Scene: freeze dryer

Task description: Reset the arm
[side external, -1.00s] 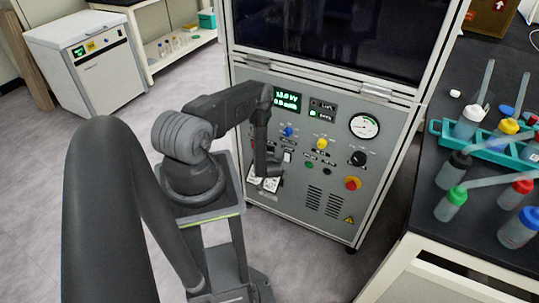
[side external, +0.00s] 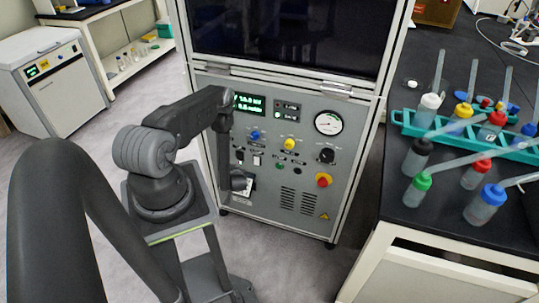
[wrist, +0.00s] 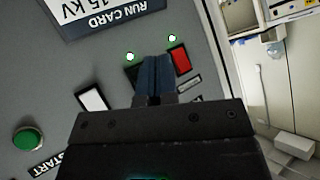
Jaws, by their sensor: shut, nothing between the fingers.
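My gripper (side external: 240,181) is at the lower left of the grey freeze dryer control panel (side external: 262,180), my arm bent down in front of it. In the wrist view my gripper (wrist: 155,62) is shut and empty. Its blue-grey fingertips are over a dark switch that they largely hide, between a white rocker switch (wrist: 92,99) and a red rocker switch (wrist: 180,60). Two green lamps (wrist: 129,56) are lit beside the switches. I cannot tell whether the fingers touch the panel.
A run card (wrist: 105,14) and a green START button (wrist: 28,139) are near the fingers. The panel has a gauge (side external: 328,122) and a red emergency knob (side external: 323,180). A black bench (side external: 400,200) with several bottles and a teal rack (side external: 450,139) stands at right.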

